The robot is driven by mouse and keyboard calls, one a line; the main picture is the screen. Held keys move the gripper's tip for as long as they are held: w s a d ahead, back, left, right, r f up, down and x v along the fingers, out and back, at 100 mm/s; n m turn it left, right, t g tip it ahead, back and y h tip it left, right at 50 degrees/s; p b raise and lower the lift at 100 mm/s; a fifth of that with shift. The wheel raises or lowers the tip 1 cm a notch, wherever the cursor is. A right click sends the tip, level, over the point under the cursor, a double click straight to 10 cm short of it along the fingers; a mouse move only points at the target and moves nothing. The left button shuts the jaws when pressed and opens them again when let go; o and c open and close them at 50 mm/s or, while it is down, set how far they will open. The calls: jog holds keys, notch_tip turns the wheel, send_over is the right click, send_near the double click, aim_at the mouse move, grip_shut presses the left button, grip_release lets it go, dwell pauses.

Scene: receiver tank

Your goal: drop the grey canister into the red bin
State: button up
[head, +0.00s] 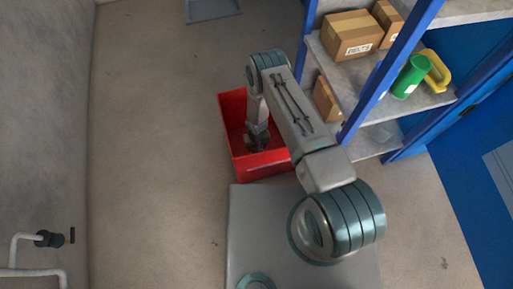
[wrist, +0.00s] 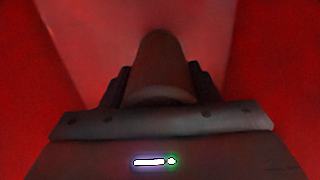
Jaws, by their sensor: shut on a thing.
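The red bin (head: 233,108) stands on the floor in the head view, just beyond my base. My arm reaches down into it, and my gripper (head: 258,145) is inside the bin, low between its walls. In the wrist view the grey canister (wrist: 158,68) is held between the fingers of my gripper (wrist: 160,88), pointing away from the camera. Red bin walls (wrist: 275,60) fill both sides of the wrist view. In the head view I cannot make out the canister; the gripper and arm hide it.
A blue-framed shelf (head: 365,100) stands right of the bin, close to my arm. It bears cardboard boxes (head: 350,36), a green canister (head: 410,77) and a yellow item (head: 437,72). Pipes (head: 25,250) run along the left wall. The floor (head: 155,150) left of the bin is clear.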

jog(key=shift+f, duration=0.35)
jog(key=shift+f+b, duration=0.35)
jog(key=shift+b, duration=0.1)
jog(key=shift+f, duration=0.2)
jog(key=o, duration=1.5)
